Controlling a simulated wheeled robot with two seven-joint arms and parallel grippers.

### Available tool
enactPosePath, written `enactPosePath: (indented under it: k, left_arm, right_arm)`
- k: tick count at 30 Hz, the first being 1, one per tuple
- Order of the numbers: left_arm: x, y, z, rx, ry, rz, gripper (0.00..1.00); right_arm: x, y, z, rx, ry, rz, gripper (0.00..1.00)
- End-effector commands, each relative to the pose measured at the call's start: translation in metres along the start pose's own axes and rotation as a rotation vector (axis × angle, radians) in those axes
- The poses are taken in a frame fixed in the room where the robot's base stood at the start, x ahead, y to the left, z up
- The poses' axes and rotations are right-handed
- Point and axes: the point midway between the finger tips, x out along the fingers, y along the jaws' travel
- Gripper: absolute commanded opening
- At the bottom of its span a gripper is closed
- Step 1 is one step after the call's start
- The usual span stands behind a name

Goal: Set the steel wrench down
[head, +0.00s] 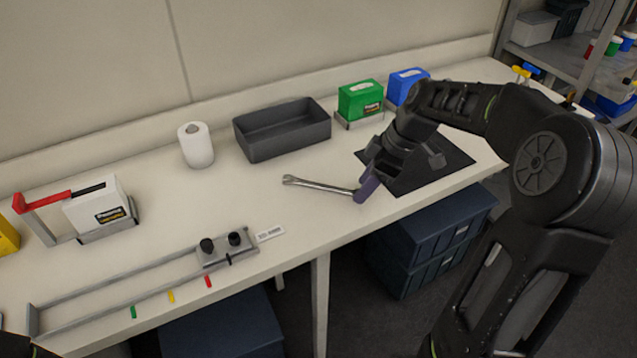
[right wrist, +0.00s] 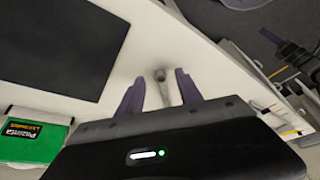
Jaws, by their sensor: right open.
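The steel wrench (head: 318,185) lies on the white bench top, left of the dark mat. Its open-jaw end points left and its other end is close to my right gripper (head: 366,184). In the right wrist view the wrench (right wrist: 162,82) shows between the two purple fingers of my right gripper (right wrist: 158,92). The fingers stand apart on either side of it, with gaps visible.
A dark mat (head: 455,160) lies under my right arm. A grey tray (head: 283,140), a paper roll (head: 196,145) and a green box (head: 360,100) stand behind. A rail fixture (head: 150,285) is at the front left. The bench between is clear.

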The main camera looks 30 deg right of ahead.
Motion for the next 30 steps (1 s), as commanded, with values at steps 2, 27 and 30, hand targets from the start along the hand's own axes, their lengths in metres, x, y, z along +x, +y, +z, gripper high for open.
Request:
enactPosePath:
  k: [2,27,30]
  left_arm:
    - [-0.0009,0.0003,0.0001,0.0,0.0,0.0,0.38]
    - [-0.0005,0.0002,0.0,0.0,0.0,0.0,0.38]
    - [-0.0005,0.0001,0.0,0.0,0.0,0.0,0.38]
  right_arm:
    - [0.0056,-0.0004,0.0002,0.0,0.0,-0.001,0.42]
    - [0.0061,-0.0001,0.0,-0.001,0.0,0.001,0.23]
    - [0.0061,-0.0001,0.0,-0.001,0.0,0.001,0.15]
